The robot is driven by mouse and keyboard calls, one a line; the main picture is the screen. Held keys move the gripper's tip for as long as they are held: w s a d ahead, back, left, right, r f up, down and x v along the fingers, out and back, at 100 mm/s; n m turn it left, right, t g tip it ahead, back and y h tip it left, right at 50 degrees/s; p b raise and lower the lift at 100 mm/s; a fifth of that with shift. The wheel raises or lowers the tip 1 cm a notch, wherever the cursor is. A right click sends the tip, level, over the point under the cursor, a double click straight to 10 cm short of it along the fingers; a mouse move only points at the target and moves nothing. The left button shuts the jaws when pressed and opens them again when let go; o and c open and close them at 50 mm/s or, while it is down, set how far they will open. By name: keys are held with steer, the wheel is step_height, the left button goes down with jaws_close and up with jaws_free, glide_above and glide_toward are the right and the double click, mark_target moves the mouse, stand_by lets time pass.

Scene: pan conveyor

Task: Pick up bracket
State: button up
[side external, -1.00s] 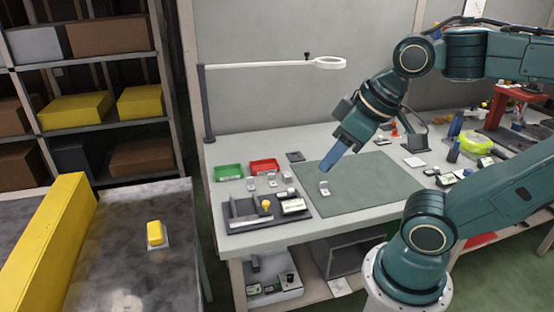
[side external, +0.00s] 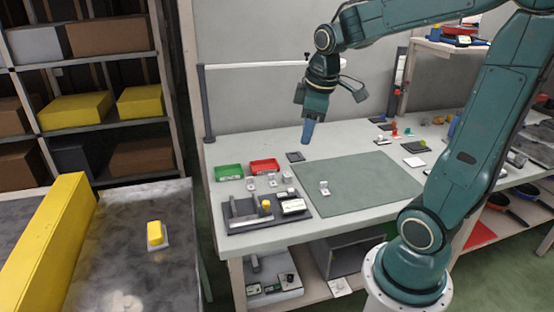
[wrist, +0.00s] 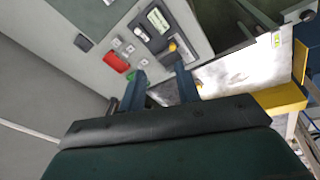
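A small pale metal bracket (side external: 324,187) stands on the grey-green mat (side external: 375,185) near its left edge. Similar small pale pieces (side external: 251,184) stand between the bins and the dark tray; they also show in the wrist view (wrist: 117,43). I cannot tell whether all of these are brackets. My gripper (side external: 306,142) hangs above the back of the bench, pointing down, well clear of these pieces. In the wrist view my two blue fingers (wrist: 161,72) are apart, with nothing held between them.
A dark compartment tray (side external: 240,226) holds a yellow-topped part and a white-labelled block. A green bin (side external: 229,172) and a red bin (side external: 264,166) stand behind it. Most of the mat is clear.

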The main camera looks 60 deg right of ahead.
steer(key=w+d+f+n+g, duration=0.2)
steer(key=d+f, duration=0.4)
steer(key=d, duration=0.5)
steer(key=n+y, duration=0.1)
steer(key=n, duration=0.1)
glide_above(325, 189)
steer(key=w, duration=0.1)
step_height(325, 189, down, 6)
steer(key=shift+d+g, duration=0.3)
steer(key=shift+f, duration=0.1)
steer(key=shift+f, duration=4.2)
steer(key=shift+s+a+f, duration=0.1)
steer(key=shift+f, duration=1.2)
steer(key=shift+a+f, duration=0.1)
steer(key=shift+f, duration=1.2)
steer(key=shift+c, duration=0.4)
jaws_close()
